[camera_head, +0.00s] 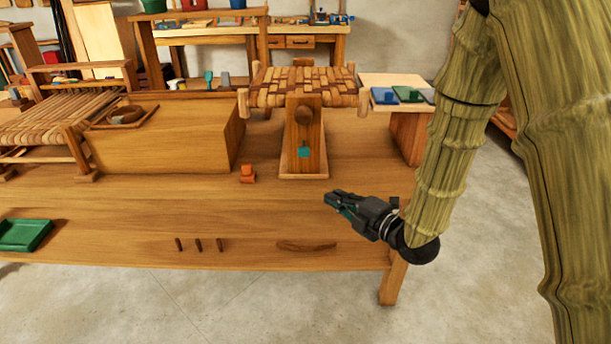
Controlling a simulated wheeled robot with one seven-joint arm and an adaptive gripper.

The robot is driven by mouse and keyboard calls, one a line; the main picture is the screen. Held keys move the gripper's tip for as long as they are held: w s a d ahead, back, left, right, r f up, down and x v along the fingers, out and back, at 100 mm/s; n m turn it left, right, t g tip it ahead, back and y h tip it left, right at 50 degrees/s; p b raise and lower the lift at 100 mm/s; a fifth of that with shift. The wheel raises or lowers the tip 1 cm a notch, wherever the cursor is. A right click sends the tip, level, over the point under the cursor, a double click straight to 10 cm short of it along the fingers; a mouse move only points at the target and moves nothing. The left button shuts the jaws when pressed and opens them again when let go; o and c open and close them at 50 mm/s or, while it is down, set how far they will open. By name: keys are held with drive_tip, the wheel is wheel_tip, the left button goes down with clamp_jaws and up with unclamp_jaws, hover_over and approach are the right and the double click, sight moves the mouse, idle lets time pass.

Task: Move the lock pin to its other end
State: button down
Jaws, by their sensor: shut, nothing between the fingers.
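A wooden upright (303,136) stands under a woven bark seat (305,87) near the right end of the bench. A round wooden knob (304,115) sits on its front face. A small teal piece (303,152) sits lower on the same face. I cannot tell for certain which part is the lock pin; the teal piece may be it. My gripper (332,199) is shut and empty. It is over the right front part of the bench, in front of and right of the upright, pointing left and apart from it.
A small orange block (247,173) stands left of the upright. A large wooden box (165,133) is further left. A green tray (24,235) lies at the bench's left front. Several dark slots (199,245) mark the front. A side stand (399,80) holds coloured pieces. The middle front is clear.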

sight(303, 153)
drive_tip(key=w+a+r+n+y, duration=0.1)
drive_tip(key=w+a+r+n, duration=0.1)
drive_tip(key=w+a, duration=0.6)
drive_tip(key=shift+w+r+n+y+p, duration=0.3)
drive_tip(key=shift+w+r, duration=0.5)
drive_tip(key=shift+w, duration=0.75)
drive_tip(key=shift+w+f+b, duration=0.15)
drive_tip(key=shift+w+b, duration=0.4)
drive_tip(key=shift+w, duration=1)
drive_tip(key=shift+r, duration=0.3)
